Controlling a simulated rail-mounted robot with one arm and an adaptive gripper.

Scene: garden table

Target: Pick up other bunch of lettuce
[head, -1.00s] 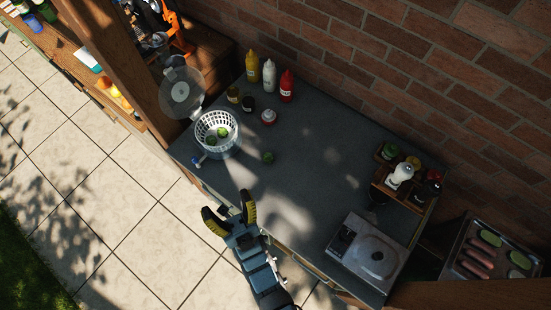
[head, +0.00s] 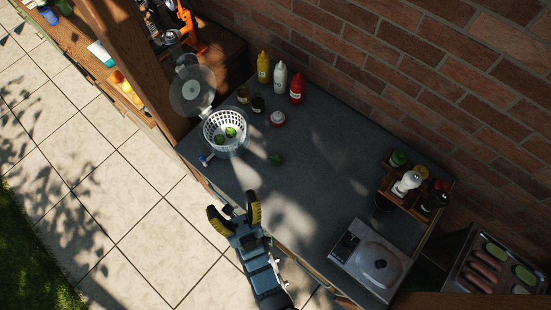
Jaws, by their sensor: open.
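Inside the basket are green pieces that look like lettuce (head: 231,132). The spinner's clear round lid (head: 192,92) is raised behind it at the upper left. My gripper (head: 229,208) is open and empty, with its yellow-and-black fingers apart.
Yellow, white and red squeeze bottles (head: 280,77) and small jars (head: 251,99) stand behind the basket. A wooden caddy (head: 411,190) and a burner (head: 370,261) are at right. The counter's middle is clear.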

